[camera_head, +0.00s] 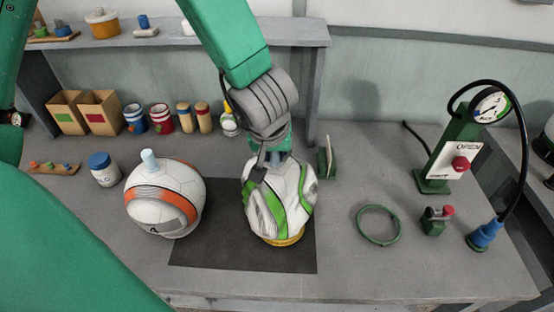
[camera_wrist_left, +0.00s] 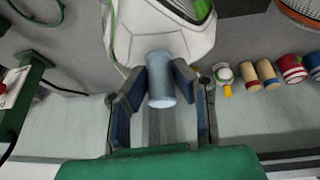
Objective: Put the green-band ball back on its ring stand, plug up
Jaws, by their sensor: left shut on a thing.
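The green-band ball (camera_head: 296,205) is white with green bands and looks creased. It is over the dark mat (camera_head: 205,252), with a yellow piece (camera_head: 283,241) showing under it. My left gripper (camera_head: 268,160) is above the ball. In the wrist view, its fingers (camera_wrist_left: 158,72) are on both sides of the pale blue plug (camera_wrist_left: 161,90), shut on it. The plug is at the top of the ball. A thin green ring (camera_head: 377,241) lies flat and empty on the table to the right; it may be the ring stand. My right gripper is not in view.
An orange-band ball (camera_head: 151,208) with its plug up stands left of the mat. A green gauge post (camera_head: 445,155) with a black hose and a small green block (camera_head: 433,222) are at the right. Cans and boxes line the back.

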